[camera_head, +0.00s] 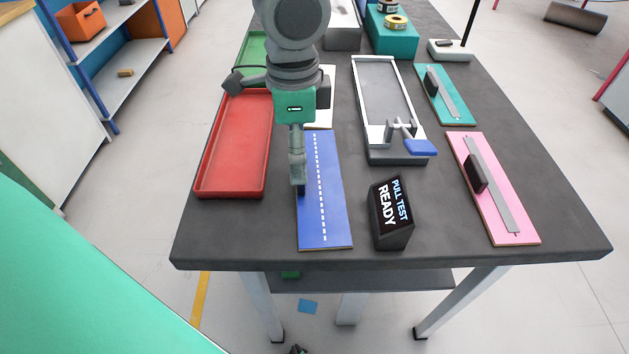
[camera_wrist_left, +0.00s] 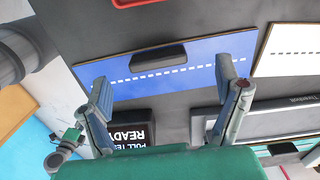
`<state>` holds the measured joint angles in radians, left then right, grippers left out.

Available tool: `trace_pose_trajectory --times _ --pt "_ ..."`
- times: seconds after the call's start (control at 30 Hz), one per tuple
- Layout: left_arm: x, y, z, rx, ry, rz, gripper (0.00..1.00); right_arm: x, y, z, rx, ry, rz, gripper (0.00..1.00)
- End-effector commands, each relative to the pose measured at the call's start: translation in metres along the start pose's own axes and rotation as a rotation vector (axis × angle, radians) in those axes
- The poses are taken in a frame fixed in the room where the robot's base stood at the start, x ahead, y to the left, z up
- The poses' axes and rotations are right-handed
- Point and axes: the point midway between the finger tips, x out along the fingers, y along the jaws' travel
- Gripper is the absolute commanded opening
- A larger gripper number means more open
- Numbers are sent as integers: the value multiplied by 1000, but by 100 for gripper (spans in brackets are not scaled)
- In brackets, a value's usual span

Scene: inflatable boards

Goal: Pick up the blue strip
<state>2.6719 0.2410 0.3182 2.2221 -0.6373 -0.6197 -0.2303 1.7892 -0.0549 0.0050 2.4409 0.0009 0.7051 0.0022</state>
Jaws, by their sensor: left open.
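The blue strip (camera_head: 325,212) lies flat on the dark table near the front edge, with a white dashed line along it. In the left wrist view the blue strip (camera_wrist_left: 205,66) carries a black block-shaped handle (camera_wrist_left: 158,56). My left gripper (camera_head: 298,182) reaches down over the strip's left side and hides most of the handle in the head view. In the left wrist view my left gripper (camera_wrist_left: 162,75) is open, its fingers spread to either side of the handle with nothing visible between them. I cannot tell whether they touch the strip. My right gripper is not in view.
A red tray (camera_head: 235,150) lies left of the strip. A black "PULL TEST READY" display (camera_head: 392,212) stands close on its right. A metal fixture with a blue lever (camera_head: 421,147), a teal strip (camera_head: 446,97) and a pink strip (camera_head: 489,190) lie further right.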

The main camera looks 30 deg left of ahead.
Motion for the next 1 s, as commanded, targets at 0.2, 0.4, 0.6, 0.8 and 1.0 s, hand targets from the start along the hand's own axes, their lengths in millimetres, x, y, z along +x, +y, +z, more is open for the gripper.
trace_pose_trajectory --times 0.2,0.4,0.6,0.8,1.0 --pt "16 0 2 1 -1 1 84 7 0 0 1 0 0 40" --pt "48 -2 6 0 0 2 84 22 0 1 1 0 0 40" --pt "54 -1 6 1 2 -1 84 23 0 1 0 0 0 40" --pt "54 -1 5 1 1 -2 49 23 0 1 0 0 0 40" --pt "54 -1 5 1 1 -1 29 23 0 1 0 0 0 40"
